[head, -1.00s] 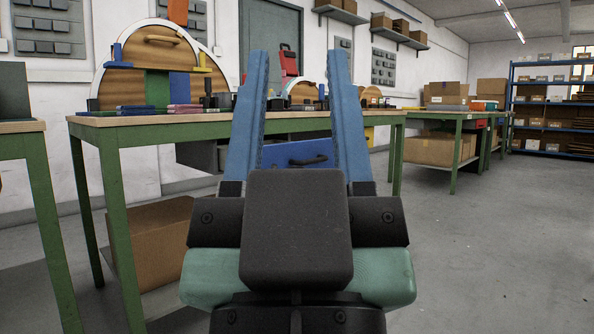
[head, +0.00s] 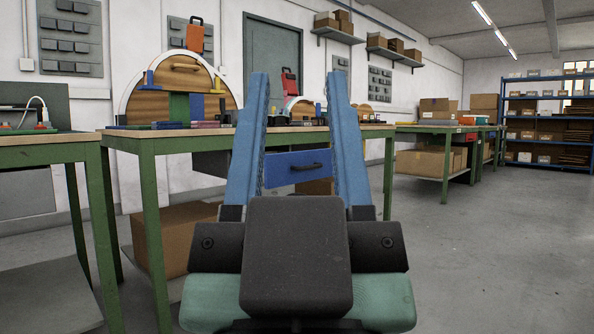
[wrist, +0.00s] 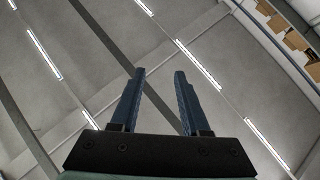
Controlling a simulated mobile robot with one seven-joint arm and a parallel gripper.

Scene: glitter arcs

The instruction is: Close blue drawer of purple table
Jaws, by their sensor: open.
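The blue drawer (head: 285,168) with a dark handle (head: 306,167) hangs under a table with green legs and a light wooden top (head: 180,139); no purple shows on the table. In the head view the drawer front appears between my gripper's fingers, some way beyond them. How far the drawer is pulled out I cannot tell. My gripper (head: 300,78) is open and empty, its two blue fingers pointing up and apart. In the wrist view my gripper (wrist: 160,75) is open against the ceiling, and neither drawer nor table shows there.
Another green-legged table (head: 50,152) stands at the left. A blue shelf rack (head: 550,125) stands at the back right. The grey floor (head: 480,250) at the right is clear.

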